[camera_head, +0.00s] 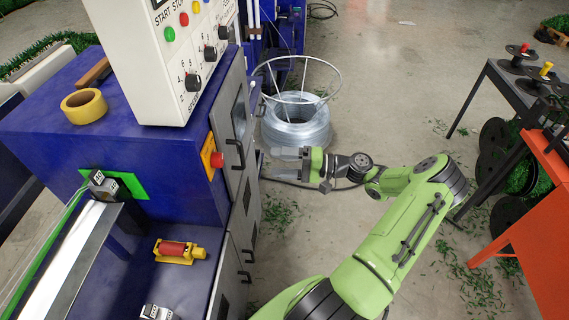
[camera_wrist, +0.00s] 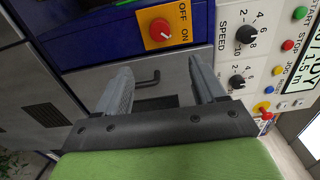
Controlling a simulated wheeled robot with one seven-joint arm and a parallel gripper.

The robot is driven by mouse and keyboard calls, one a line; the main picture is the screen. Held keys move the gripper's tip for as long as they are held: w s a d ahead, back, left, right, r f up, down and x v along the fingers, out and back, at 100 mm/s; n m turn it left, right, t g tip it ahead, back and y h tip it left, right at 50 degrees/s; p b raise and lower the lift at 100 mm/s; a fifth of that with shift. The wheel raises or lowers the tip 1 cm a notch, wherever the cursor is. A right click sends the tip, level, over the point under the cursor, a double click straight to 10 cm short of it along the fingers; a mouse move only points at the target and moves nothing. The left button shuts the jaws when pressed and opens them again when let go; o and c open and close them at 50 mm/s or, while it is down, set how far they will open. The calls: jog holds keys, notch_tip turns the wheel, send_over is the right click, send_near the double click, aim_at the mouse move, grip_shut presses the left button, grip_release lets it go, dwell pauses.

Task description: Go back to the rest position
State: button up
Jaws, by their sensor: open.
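My gripper (camera_head: 278,161) is open and empty in the head view, at the end of my green arm, in front of the grey cabinet doors of the blue machine (camera_head: 160,180). In the wrist view my gripper (camera_wrist: 163,88) shows two grey fingers spread apart, pointing toward the machine front, with a dark door handle visible between them. The red rotary switch (camera_wrist: 159,30) on its orange plate sits just above and beyond the fingers. The same switch (camera_head: 215,159) shows left of the gripper in the head view.
A coil of wire (camera_head: 297,125) in a wire-frame stand is on the floor behind my gripper. The white control box (camera_head: 170,60) stands on the machine near a yellow tape roll (camera_head: 84,106). A dark table (camera_head: 510,85) and an orange panel (camera_head: 545,200) are at the right.

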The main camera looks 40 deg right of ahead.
jog(key=shift+s+d, duration=0.4)
jog(key=shift+a, duration=0.1)
jog(key=s+a+r+n+g+h, duration=0.1)
jog(key=a+r+n+g+h, duration=0.15)
jog(key=a+g, duration=0.45)
jog(key=s+a+r+n+g+h, duration=0.1)
jog(key=a+n+g+h, duration=0.3)
jog(key=a, duration=0.5)
jog(key=s+a+r+n+t+h, duration=0.1)
jog(key=s+a+r+t+h, duration=0.1)
jog(key=s+r, duration=0.4)
jog(key=s+a+r+n+t+h, duration=0.1)
jog(key=s+r+h, duration=0.3)
jog(key=s, duration=0.6)
jog(key=shift+a+r+n+t, duration=0.35)
jog(key=shift+a+r+t, duration=0.05)
jog(key=shift+a+r, duration=0.5)
